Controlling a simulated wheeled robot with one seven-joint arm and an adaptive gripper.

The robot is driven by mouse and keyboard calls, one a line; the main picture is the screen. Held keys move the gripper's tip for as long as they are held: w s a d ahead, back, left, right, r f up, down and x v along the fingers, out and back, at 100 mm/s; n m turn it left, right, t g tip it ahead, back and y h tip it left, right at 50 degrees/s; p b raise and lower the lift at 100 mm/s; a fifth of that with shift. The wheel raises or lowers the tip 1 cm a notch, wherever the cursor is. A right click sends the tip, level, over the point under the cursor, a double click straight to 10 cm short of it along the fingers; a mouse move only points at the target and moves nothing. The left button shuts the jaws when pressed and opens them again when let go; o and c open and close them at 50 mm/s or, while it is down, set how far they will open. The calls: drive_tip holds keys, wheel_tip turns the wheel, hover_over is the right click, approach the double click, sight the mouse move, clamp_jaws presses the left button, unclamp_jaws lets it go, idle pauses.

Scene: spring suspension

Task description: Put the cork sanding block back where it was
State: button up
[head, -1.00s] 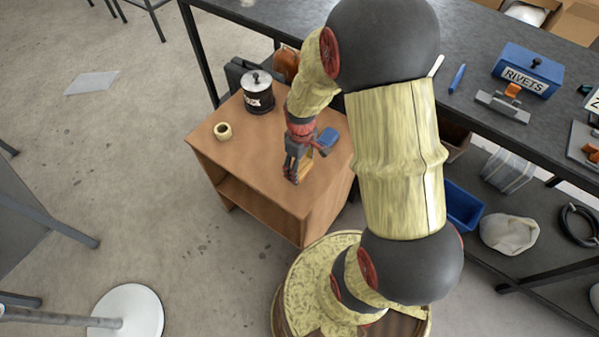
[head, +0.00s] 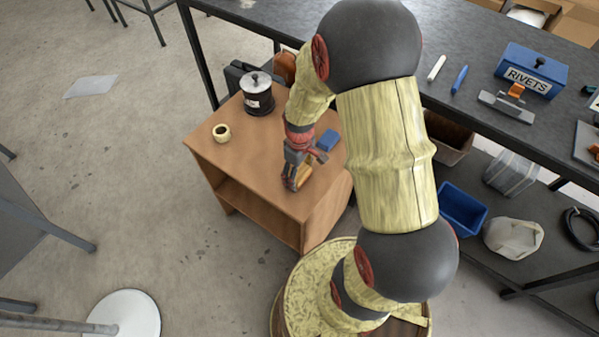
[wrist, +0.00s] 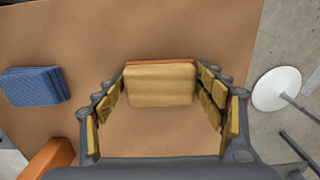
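The tan cork sanding block (wrist: 160,86) sits between the fingertips of my gripper (wrist: 161,75) in the wrist view, with a thin orange strip along its far edge. Both fingers lie right against its sides, and my gripper looks shut on it. In the head view my gripper (head: 293,180) points down over the wooden cabinet top (head: 240,160), near its front edge. The cork block (head: 304,176) shows there partly, behind the fingers. I cannot tell whether its underside touches the top.
A blue block (head: 328,140) lies on the cabinet top and also shows in the wrist view (wrist: 34,87). The dark workbench (head: 450,60) borders the right.

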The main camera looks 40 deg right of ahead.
drive_tip(key=shift+o, duration=1)
wheel_tip(320, 180, up, 13)
drive_tip(key=p, duration=0.5)
wheel_tip(320, 180, up, 16)
drive_tip(key=f+m+t, duration=0.1)
drive_tip(key=m+t, duration=0.1)
drive_tip(key=t, duration=0.1)
hover_over(299, 172)
drive_tip(key=s+a, duration=0.3)
drive_tip(key=a, duration=0.4)
drive_tip(key=s+a+r+m+t, duration=0.2)
drive_tip(key=s+a+r, duration=0.3)
drive_tip(key=s+r, duration=0.4)
drive_tip(key=shift+s+r+t, duration=0.2)
drive_tip(key=shift+r+t, duration=0.1)
drive_tip(key=shift+r, duration=0.3)
drive_tip(key=shift+c, duration=0.9)
